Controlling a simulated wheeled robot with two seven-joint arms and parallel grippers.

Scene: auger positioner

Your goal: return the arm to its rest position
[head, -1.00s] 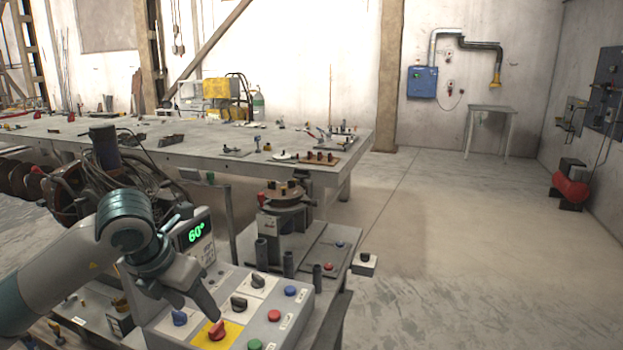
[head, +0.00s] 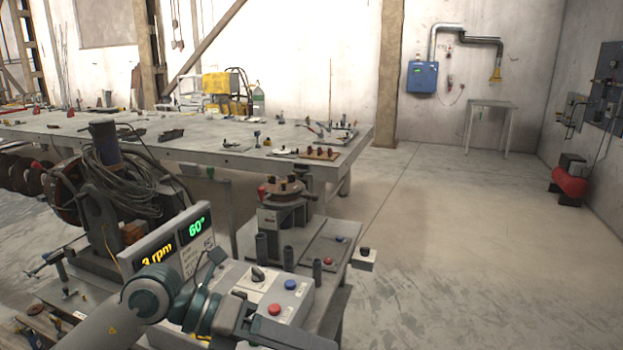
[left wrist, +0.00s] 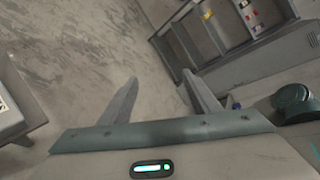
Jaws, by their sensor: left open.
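My left arm comes in from the bottom left of the head view. Its gripper (head: 290,334) is low in front of the control box (head: 300,297) and covers the box's lower part. In the left wrist view the gripper (left wrist: 164,92) is open, its two fingers apart with nothing between them and bare floor beyond. On the box, a black knob (head: 258,273), a blue button (head: 290,285) and a red button (head: 274,309) show. The display (head: 195,229) beside it reads 60° and 3 rpm. My right gripper is not in view.
The positioner's round table (head: 284,187) stands behind the box. A cable-wrapped reel (head: 115,175) is at the left. A long steel workbench (head: 210,150) runs across the back. The floor (head: 450,250) to the right is clear.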

